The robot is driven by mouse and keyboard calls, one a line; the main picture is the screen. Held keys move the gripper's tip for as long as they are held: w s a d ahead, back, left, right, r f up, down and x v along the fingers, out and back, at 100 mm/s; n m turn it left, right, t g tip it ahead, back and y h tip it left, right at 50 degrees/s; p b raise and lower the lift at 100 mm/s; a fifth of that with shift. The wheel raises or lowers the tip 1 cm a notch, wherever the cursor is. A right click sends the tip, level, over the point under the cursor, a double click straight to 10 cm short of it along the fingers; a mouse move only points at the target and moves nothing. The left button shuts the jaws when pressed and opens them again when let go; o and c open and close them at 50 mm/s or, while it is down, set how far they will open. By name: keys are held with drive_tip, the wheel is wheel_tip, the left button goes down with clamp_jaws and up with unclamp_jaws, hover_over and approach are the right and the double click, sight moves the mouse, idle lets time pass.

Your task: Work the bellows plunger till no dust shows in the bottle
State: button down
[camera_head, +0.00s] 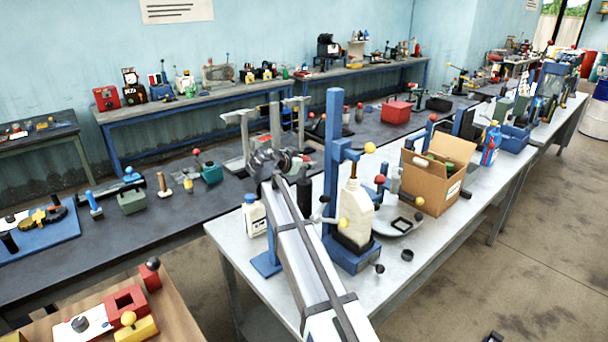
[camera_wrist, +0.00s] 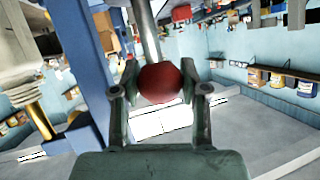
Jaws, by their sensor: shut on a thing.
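In the wrist view, my gripper (camera_wrist: 160,88) is shut on a red ball knob (camera_wrist: 159,83). A grey metal rod (camera_wrist: 147,35) runs from the knob toward the top of the picture. In the head view my gripper is largely hidden by my own wrist. A cream bottle (camera_head: 357,210) stands upright against the blue stand (camera_head: 333,150). The blue column (camera_wrist: 84,60) rises left of the knob in the wrist view, with a pale body at the far left edge. I cannot make out the bellows.
A white bottle (camera_head: 255,215) stands left of the stand. A cardboard box (camera_head: 432,182) and a round pale dish (camera_head: 396,224) are to its right. Yellow balls on levers stick out near the stand. The grey table's (camera_head: 450,228) right front is fairly clear.

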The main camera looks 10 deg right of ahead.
drive_tip(key=shift+w+r+b, duration=0.15)
drive_tip(key=shift+r+b, duration=0.3)
drive_tip(key=shift+r, duration=0.85)
drive_tip(key=c, duration=0.6)
unclamp_jaws()
drive_tip(key=shift+d+r, duration=0.1)
drive_tip(key=shift+s+a, duration=0.3)
drive_tip(key=shift+s, duration=0.05)
drive_tip(key=v, duration=1.1)
